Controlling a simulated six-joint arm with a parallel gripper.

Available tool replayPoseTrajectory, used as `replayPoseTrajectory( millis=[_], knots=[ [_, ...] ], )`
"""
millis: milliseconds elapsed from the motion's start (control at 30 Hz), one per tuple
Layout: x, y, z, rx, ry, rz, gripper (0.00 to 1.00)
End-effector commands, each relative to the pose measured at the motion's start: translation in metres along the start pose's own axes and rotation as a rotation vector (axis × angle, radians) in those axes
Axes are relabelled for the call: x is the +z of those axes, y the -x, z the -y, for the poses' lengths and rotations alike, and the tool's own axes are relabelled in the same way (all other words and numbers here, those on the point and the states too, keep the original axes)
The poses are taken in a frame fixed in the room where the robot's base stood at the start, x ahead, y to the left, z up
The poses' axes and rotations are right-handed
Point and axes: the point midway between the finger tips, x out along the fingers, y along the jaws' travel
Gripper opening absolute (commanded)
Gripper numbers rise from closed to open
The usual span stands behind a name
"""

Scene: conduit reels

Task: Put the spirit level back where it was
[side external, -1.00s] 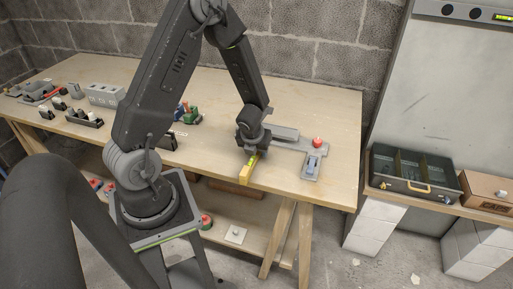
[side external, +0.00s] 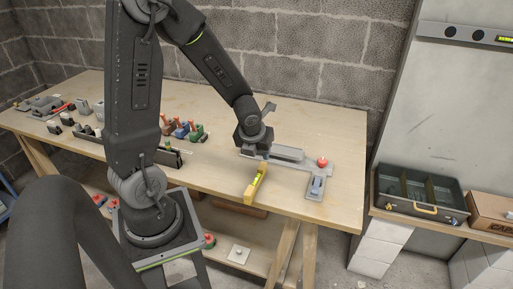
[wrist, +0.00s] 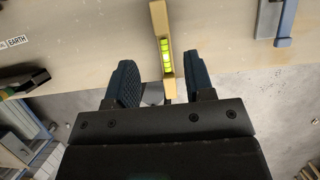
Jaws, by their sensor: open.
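The spirit level (side external: 257,183) is a yellow bar with a bright yellow-green vial. It lies on the wooden workbench (side external: 215,182), with its near end at the front edge and seeming to jut past it. My gripper (side external: 257,156) is above and behind the level's far end in the side view. In the wrist view, my gripper (wrist: 161,75) has its two dark fingers wide apart. The level (wrist: 158,20) runs down the picture between them, with its vial in plain view. The fingers look clear of it, though the gap in height is hard to judge.
A grey fixture (side external: 285,154) with a red knob (side external: 322,162) and a blue-grey clamp (side external: 316,186) stands right of the level. Coloured parts (side external: 185,129) are further left. A grey bar with a yellow-green window (side external: 468,35) is on the wall panel. An open toolbox (side external: 420,192) is at right.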

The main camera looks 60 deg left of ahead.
Motion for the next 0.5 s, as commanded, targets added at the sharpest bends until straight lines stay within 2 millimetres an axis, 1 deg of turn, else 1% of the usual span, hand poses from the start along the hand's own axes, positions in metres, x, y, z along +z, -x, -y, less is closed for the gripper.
replayPoseTrajectory(
  millis=[33,167,267,367,467,500],
  knots=[
    [0.000,0.005,0.000,-0.001,0.001,0.003,0.48],
    [0.000,0.013,0.000,-0.002,0.002,0.000,0.48],
    [-0.001,0.021,0.002,-0.005,0.051,0.004,0.48],
    [-0.001,0.038,0.009,-0.016,0.207,0.017,0.48],
    [-0.004,0.065,0.018,-0.042,0.468,0.027,0.48],
    [-0.007,0.077,0.021,-0.055,0.588,0.026,0.48]
  ],
)
